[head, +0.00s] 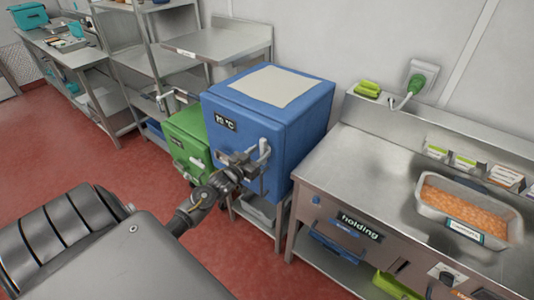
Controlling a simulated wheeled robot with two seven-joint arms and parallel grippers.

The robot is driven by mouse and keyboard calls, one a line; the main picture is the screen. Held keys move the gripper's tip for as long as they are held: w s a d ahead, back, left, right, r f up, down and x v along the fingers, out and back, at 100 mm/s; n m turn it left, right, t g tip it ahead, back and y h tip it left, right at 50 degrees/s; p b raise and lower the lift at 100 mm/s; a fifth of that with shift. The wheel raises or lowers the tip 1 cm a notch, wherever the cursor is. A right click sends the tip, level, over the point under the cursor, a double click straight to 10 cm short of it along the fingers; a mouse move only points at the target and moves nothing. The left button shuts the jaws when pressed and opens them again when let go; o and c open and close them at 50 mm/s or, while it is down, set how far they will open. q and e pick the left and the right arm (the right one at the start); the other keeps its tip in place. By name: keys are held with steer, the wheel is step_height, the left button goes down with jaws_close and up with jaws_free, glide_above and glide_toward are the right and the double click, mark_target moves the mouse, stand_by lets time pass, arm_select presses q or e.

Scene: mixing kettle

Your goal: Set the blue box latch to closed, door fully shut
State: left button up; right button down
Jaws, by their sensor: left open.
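The blue box (305,125) stands on a low metal stand in the middle of the head view, with a pale sheet on its top and a "70 °C" label on its front. Its front door looks flush with the body. A grey latch (265,149) is at the right side of the front. My left gripper (248,158) is open at the front of the box, right by the latch. The gripper hides part of the latch, so I cannot tell its exact setting or whether the fingers touch it. My right gripper is not in view.
A green box (187,137) stands just left of the blue box. A steel counter (355,170) with a "holding" label is on the right, bearing a tray (428,206) of orange food. Metal shelves and a table are behind at left. Red floor is clear at left.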

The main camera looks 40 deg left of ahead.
arm_select(q)
steer(key=shift+w, duration=0.1)
steer(key=shift+w, duration=0.4)
